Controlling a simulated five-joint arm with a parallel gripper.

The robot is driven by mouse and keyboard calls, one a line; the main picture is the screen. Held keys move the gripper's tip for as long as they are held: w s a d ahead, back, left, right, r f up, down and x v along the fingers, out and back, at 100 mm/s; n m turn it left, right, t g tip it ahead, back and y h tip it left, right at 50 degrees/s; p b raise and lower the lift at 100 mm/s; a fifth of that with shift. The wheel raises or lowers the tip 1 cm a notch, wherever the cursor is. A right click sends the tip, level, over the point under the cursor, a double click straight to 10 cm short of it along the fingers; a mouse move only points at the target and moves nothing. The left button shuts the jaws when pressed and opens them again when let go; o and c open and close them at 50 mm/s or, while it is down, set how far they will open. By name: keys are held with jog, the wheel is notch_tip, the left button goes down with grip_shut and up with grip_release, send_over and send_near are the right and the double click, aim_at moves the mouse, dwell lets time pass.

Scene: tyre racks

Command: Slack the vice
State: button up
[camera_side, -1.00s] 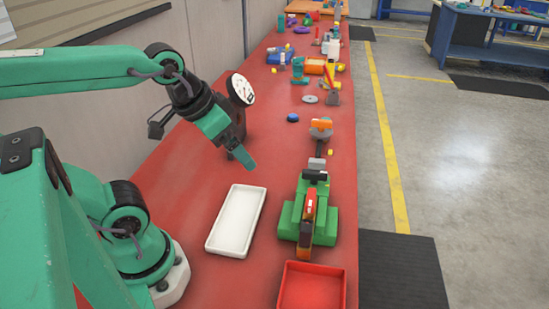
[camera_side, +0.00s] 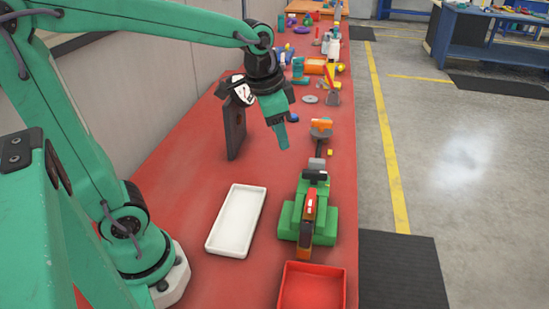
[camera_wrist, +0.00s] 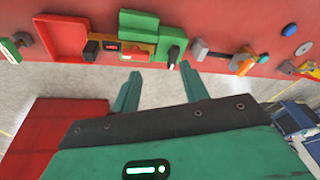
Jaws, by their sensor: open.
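The green vice (camera_side: 325,225) stands on the red bench in the middle right of the side view. A red, orange and dark piece (camera_side: 309,208) lies along its top, and a black part (camera_side: 314,176) shows at its far end. In the wrist view the vice (camera_wrist: 139,22) is at the top, with a black knob-like part (camera_wrist: 172,52) on its right. My gripper (camera_side: 282,138) is above the bench, beyond and left of the vice, pointing down. Its two fingers (camera_wrist: 160,85) are apart and empty in the wrist view, clear of the vice. I cannot tell how tight the jaws are.
A white tray (camera_side: 219,246) lies left of the vice and a red tray (camera_side: 286,300) in front of it. A dark upright stand (camera_side: 235,132) is left of my gripper. An orange-topped tool (camera_side: 321,125) and other items lie farther back. Bare bench surrounds the white tray.

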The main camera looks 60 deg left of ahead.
aim_at(318, 171)
jog(key=w+f+m+g, duration=0.1)
jog(key=w+f, duration=0.1)
jog(key=w, duration=0.1)
jog(key=w+f+m+g, duration=0.1)
jog(key=w+f, duration=0.2)
jog(key=w, duration=0.1)
jog(key=w+f+m, duration=0.2)
jog(key=w+f, duration=0.1)
jog(key=w, duration=0.1)
jog(key=shift+w+d+f+g, duration=0.1)
jog(key=shift+d+f+g, duration=0.2)
jog(key=shift+g, duration=0.1)
jog(key=shift+w+f, duration=0.3)
jog(key=shift+f, duration=0.1)
jog(key=shift+f, duration=3.8)
grip_shut()
